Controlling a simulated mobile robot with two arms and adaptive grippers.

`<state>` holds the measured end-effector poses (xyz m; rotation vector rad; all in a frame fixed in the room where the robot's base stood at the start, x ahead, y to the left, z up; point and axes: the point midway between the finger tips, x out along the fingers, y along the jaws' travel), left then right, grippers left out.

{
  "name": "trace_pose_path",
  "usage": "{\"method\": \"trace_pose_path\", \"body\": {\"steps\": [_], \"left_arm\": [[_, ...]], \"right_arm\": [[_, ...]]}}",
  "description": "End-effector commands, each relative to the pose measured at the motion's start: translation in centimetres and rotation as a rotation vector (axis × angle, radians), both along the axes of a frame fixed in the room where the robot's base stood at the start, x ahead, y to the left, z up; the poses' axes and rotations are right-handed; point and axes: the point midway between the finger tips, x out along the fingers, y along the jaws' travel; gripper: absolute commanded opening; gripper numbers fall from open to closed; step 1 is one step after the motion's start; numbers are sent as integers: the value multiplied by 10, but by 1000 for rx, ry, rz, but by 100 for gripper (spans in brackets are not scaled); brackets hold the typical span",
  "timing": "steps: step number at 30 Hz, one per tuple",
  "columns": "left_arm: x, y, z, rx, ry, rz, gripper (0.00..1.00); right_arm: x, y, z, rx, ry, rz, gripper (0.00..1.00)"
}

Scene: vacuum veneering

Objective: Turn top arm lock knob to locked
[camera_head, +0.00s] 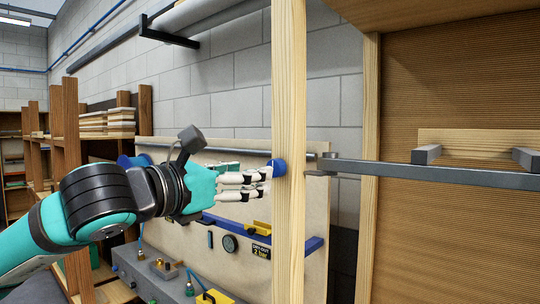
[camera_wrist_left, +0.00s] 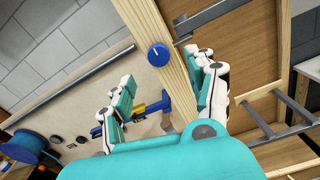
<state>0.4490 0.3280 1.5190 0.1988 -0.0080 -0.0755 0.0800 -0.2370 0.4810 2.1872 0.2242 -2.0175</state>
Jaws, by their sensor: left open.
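The blue round knob (camera_head: 278,167) sits on the side of an upright wooden post (camera_head: 289,75), level with a dark metal arm (camera_head: 430,175) that runs off to the right. In the left wrist view the knob (camera_wrist_left: 158,55) shows its face, with a short pale mark near its upper left. My left gripper (camera_head: 262,178) comes in from the left with its fingertips close to the knob. In the left wrist view my left gripper (camera_wrist_left: 164,68) is open, one finger on each side of the knob. I cannot tell whether a fingertip touches it. My right gripper is out of view.
A pale panel (camera_head: 230,225) behind the post carries a gauge, a blue bar and yellow parts. A grey box (camera_head: 155,275) with fittings stands below my left arm. Wooden shelving (camera_head: 70,140) is at the left. A wood piece (camera_head: 475,138) rests above the metal arm.

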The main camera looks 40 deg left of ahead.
Motion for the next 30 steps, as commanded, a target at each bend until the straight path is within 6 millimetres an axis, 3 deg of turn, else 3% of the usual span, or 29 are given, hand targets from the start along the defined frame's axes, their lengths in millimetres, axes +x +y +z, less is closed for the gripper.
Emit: {"method": "trace_pose_path", "body": {"steps": [1,5,12,18,25,30], "left_arm": [[12,-1,3,6,10,0,57],[35,-2,2,5,8,2,57],[61,-4,0,1,4,1,57],[68,-6,-1,1,1,-2,57],[68,-6,-1,0,0,-2,57],[68,-6,-1,0,0,-2,35]], "right_arm": [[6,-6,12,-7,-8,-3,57],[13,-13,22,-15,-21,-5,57],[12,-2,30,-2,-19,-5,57],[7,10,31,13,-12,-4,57],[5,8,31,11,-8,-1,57],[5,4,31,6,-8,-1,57]]}}
